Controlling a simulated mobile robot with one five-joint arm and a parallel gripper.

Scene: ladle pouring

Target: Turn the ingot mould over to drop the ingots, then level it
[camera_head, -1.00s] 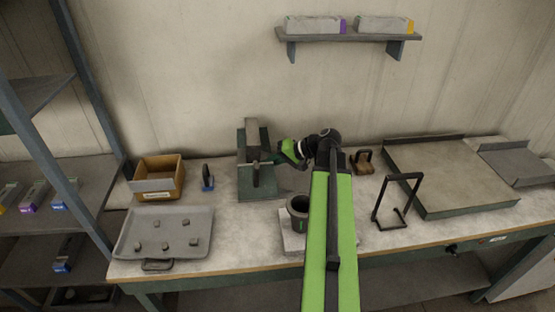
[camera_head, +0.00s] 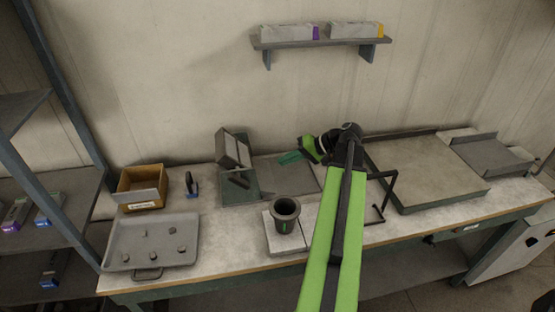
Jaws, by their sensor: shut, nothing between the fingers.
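The ingot mould (camera_head: 233,148) appears as a grey block on a green stand (camera_head: 241,188) at the back middle of the bench. It sits tilted, its top leaning to the left. I cannot see into its cavities or tell whether ingots are in it. My gripper (camera_head: 289,157) is shut and empty. A flat grey plate (camera_head: 290,174) lies beside the stand, below my gripper.
A tray (camera_head: 120,235) with several small grey lumps is at front left. Behind it are a cardboard box (camera_head: 142,200) and a blue-handled tool (camera_head: 191,184). A dark crucible (camera_head: 286,215) stands on a pale block. A black frame (camera_head: 388,190) and wide tray (camera_head: 425,170) are right.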

